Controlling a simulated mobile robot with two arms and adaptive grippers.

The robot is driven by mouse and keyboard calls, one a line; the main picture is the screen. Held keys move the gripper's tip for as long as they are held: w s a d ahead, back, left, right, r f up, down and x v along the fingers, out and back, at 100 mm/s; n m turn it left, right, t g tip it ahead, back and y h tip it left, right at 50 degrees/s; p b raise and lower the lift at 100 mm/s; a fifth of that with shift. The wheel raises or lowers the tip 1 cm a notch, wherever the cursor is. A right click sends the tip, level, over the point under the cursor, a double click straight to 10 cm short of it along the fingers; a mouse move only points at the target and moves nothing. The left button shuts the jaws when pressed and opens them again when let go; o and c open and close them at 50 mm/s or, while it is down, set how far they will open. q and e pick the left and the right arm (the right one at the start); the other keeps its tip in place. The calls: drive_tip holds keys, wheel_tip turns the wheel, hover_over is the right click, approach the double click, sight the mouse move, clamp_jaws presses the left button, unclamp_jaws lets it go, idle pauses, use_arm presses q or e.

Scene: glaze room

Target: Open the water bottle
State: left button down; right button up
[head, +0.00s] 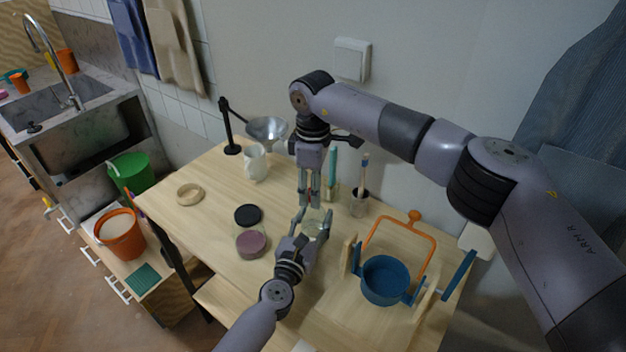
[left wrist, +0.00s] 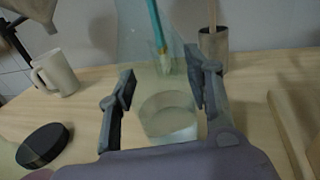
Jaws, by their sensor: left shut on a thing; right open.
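A clear, pale green water bottle (head: 316,229) stands on the wooden table. My left gripper (head: 312,224) is shut on its body, one finger on each side. In the left wrist view, the see-through bottle (left wrist: 165,85) shows between the fingers of this gripper (left wrist: 160,97), with a water-line ring low inside; its top is cut off by the frame. My right gripper (head: 313,195) points down from above, its fingers open around the bottle's upper end. The cap is hidden or too small to make out.
A black disc (head: 248,214) and purple-topped jar (head: 251,243) lie left of the bottle. Behind are a white jug (head: 255,162) and a brush cup (head: 359,203). The left tabletop has free room around a wooden ring (head: 189,202).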

clamp_jaws()
idle(0.5)
